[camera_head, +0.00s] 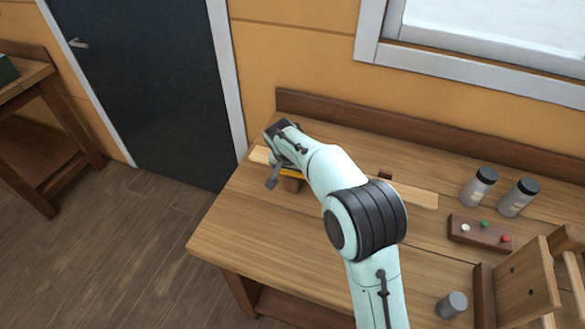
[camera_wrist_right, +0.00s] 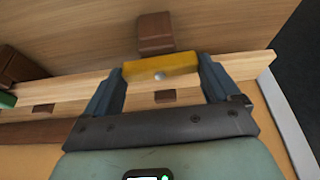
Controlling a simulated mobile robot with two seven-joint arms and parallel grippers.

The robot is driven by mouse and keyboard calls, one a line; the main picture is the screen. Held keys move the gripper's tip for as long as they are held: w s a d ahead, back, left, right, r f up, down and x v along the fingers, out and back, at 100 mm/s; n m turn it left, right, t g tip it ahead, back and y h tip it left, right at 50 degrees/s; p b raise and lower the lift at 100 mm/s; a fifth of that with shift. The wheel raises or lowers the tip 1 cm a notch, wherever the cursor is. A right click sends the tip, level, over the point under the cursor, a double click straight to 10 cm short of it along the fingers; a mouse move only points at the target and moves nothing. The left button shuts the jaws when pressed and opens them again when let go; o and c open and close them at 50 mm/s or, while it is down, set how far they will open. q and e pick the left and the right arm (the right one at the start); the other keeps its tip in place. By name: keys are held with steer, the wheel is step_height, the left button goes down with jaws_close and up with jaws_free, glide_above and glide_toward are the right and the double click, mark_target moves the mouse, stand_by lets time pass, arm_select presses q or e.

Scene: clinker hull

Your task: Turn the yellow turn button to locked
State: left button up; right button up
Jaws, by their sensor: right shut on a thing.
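The yellow turn button (camera_wrist_right: 165,64) is a short bar with a pale pin near its middle. In the right wrist view it lies roughly lengthwise along a light wooden strip (camera_wrist_right: 215,72), with a brown block (camera_wrist_right: 155,33) just beyond it. My right gripper (camera_wrist_right: 162,74) is shut on the button, one finger at each end. In the head view, my right gripper (camera_head: 284,172) is at the strip's left end (camera_head: 258,155), and my arm hides most of the button (camera_head: 290,173). My left gripper is not in view.
A brown block and a green piece (camera_wrist_right: 6,99) sit farther left along the strip in the wrist view. The bench front left (camera_head: 250,230) is clear.

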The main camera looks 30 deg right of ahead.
steer(key=shift+s+d+n+t, duration=0.1)
steer(key=shift+n+t, duration=0.3)
steer(key=shift+n, duration=0.6)
steer(key=shift+d+n+y, duration=0.1)
steer(key=shift+n+y, duration=0.5)
steer(key=shift+n, duration=0.2)
steer(key=n, duration=0.2)
steer(key=n+y, duration=0.1)
steer(key=n, duration=0.1)
steer(key=shift+d+r+n+t+y, duration=0.1)
steer(key=shift+r+n+t+y, duration=0.05)
steer(key=shift+n+t+y, duration=0.2)
steer(key=n+y, duration=0.1)
steer(key=n, duration=0.1)
steer(key=n+p, duration=0.1)
steer(key=n, duration=0.1)
steer(key=shift+d+n+y, duration=0.1)
steer(key=shift+n+y, duration=0.15)
steer(key=shift+y, duration=0.1)
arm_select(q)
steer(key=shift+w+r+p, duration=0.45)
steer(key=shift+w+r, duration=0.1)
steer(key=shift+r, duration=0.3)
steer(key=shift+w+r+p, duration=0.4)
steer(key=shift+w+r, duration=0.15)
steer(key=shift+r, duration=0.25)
arm_select(e)
steer(key=shift+n+g+y, duration=0.45)
steer(key=shift+n+y, duration=0.35)
steer(key=shift+n, duration=1.4)
